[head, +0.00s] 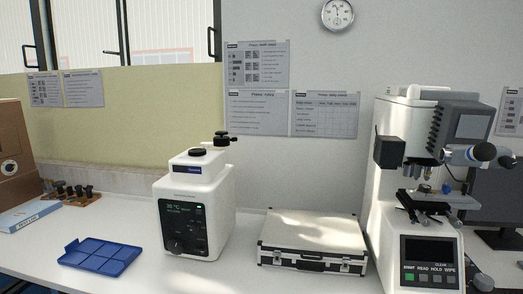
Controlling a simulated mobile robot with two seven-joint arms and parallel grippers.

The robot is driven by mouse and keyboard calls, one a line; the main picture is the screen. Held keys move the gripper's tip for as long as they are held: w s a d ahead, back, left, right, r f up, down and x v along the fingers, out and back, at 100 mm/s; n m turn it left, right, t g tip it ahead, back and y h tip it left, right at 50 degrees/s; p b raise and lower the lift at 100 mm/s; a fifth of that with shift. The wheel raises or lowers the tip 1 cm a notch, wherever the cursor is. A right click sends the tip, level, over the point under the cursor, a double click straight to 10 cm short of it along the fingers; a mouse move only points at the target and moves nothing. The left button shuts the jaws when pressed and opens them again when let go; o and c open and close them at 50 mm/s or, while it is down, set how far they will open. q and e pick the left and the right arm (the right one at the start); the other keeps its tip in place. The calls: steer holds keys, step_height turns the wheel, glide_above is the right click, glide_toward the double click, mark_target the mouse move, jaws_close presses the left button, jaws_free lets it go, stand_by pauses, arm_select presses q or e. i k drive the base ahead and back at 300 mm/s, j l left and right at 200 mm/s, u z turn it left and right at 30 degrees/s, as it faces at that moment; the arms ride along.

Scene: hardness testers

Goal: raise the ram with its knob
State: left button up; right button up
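A white benchtop machine (192,215) with a dark display and a dial on its front stands on the bench, left of the middle. On its top is a black knob with side arms (221,137), towards the back right. A lower round black cap (197,152) sits in front of it. The ram itself cannot be made out apart from the housing. A tall white tester (385,170) with a stage, lenses and front buttons stands at the right; a ram on it cannot be told either. Neither of my grippers is in view.
A blue compartment tray (99,257) lies left of the white machine, and a closed silver case (313,240) right of it. A wooden rack with dark pieces (70,193), a pale blue box (28,216) and a brown cabinet (12,150) stand at far left. The bench front is mostly clear.

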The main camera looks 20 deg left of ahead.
mark_target(175, 246)
steer(key=l+u, duration=0.9)
steer(key=l, duration=0.15)
steer(key=l+u, duration=0.5)
steer(key=u, duration=1.85)
steer(key=i, duration=2.4)
